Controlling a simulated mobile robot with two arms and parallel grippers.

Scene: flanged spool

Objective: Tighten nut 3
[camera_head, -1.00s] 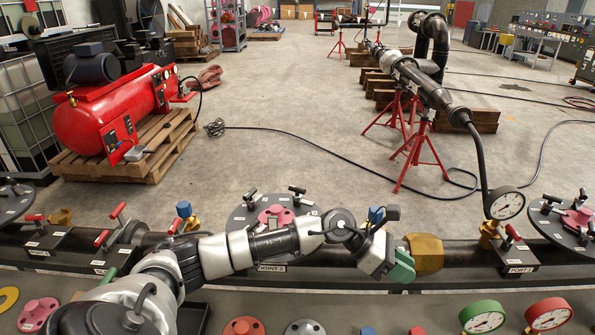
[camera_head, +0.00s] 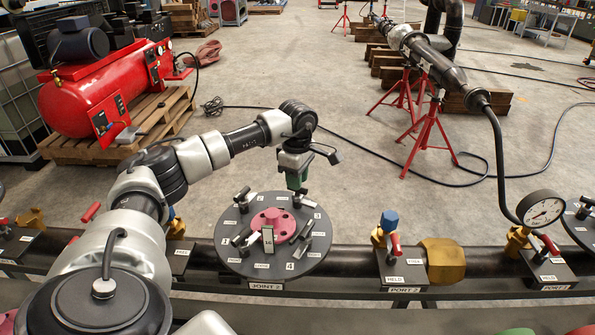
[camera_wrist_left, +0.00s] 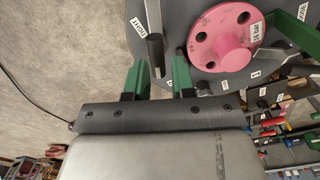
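The dark round flange plate (camera_head: 235,258) marked JOINT 2 carries a pink hub (camera_head: 272,223) and several nuts with bar handles around it. My left gripper (camera_head: 298,186) points down at the plate's far right edge, above a nut's handle (camera_head: 301,197). In the left wrist view its green fingers (camera_wrist_left: 160,70) are apart, with a dark bar handle (camera_wrist_left: 155,48) just beyond the gap between them. The pink hub (camera_wrist_left: 220,37) is to the right there. My right gripper is out of view.
A brass valve with a blue cap (camera_head: 389,222) and a brass collar (camera_head: 441,260) are on the pipe right of the plate. A pressure gauge (camera_head: 541,209) stands further right. Behind are a red compressor (camera_head: 98,92) and red pipe stands (camera_head: 428,135).

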